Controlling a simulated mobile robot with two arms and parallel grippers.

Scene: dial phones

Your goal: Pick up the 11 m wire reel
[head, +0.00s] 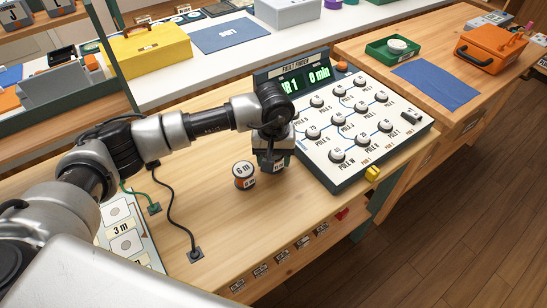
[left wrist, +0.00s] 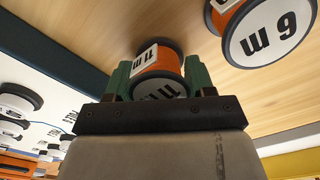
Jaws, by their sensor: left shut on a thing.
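The 11 m wire reel (left wrist: 156,62) is orange with white labels and dark rims. In the left wrist view it sits between the green fingers of my left gripper (left wrist: 157,75), which is shut on it. In the head view my left gripper (head: 272,160) is over the wooden bench, just left of the fault finder panel, and mostly hides the reel. I cannot tell whether the reel touches the bench. My right gripper is not in view.
A 6 m reel (head: 243,176) stands close on the left of my gripper. The fault finder panel (head: 345,130) with several knobs is close on the right. A 3 m board (head: 125,240) lies at the left. The bench front is mostly clear.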

